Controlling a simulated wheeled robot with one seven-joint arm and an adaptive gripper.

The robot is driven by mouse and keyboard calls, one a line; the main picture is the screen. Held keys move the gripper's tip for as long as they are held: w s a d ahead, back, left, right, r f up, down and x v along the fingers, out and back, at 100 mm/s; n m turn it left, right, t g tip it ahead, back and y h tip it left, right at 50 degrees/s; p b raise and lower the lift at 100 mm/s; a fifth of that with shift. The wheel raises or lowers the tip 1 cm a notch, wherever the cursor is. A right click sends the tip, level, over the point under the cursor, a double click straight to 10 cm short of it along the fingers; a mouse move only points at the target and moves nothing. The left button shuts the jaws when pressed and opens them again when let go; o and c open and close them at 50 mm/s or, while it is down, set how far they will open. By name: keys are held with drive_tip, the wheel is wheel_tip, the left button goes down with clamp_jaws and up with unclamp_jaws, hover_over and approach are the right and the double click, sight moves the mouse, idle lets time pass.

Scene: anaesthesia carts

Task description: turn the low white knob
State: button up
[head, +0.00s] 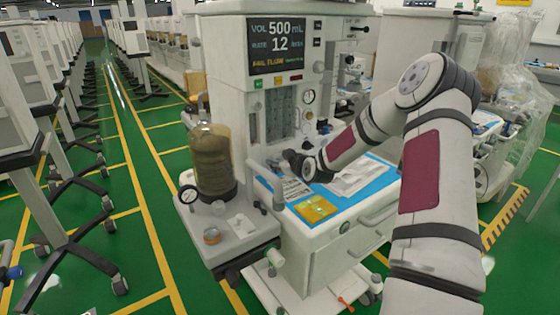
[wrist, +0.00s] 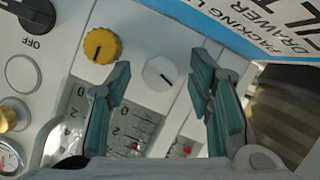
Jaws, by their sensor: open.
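The white knob (wrist: 160,73) is a faceted, pale dial with a dark pointer line, on the light panel in the wrist view. My gripper (wrist: 159,66) is open, with one finger to the left of the knob and one to the right. The knob shows between the fingertips, with a gap in the picture on both sides. I cannot tell how far in front of the panel the fingertips are. In the head view my gripper (head: 290,160) is at the front of the cart, low on its panel, and I cannot make out the knob there.
A yellow knob (wrist: 102,45) sits left of the white one, with a black OFF dial (wrist: 36,14) further left. Flow scales (wrist: 140,125) lie below. The anaesthesia cart (head: 225,75) has a bellows jar (head: 213,160) and a blue-covered worktop with a yellow packet (head: 315,208).

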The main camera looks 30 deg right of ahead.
drive_tip(key=shift+c, duration=0.6)
clamp_jaws()
drive_tip(key=shift+s+d+m+y+p, duration=0.1)
drive_tip(key=shift+d+m+y+p, duration=0.1)
drive_tip(key=shift+m+y+p, duration=0.7)
drive_tip(key=m+y, duration=0.1)
drive_tip(key=m, duration=0.2)
drive_tip(key=shift+d+p, duration=0.15)
drive_tip(key=shift+p, duration=0.25)
drive_tip(key=shift+f+m+y+b, duration=0.2)
drive_tip(key=shift+m+y+b, duration=0.7)
drive_tip(key=shift+m+b, duration=0.25)
drive_tip(key=shift+d+m+y+b, duration=0.1)
drive_tip(key=shift+m+y+b, duration=0.8)
drive_tip(key=shift+m+b, duration=0.5)
drive_tip(key=shift+r, duration=0.1)
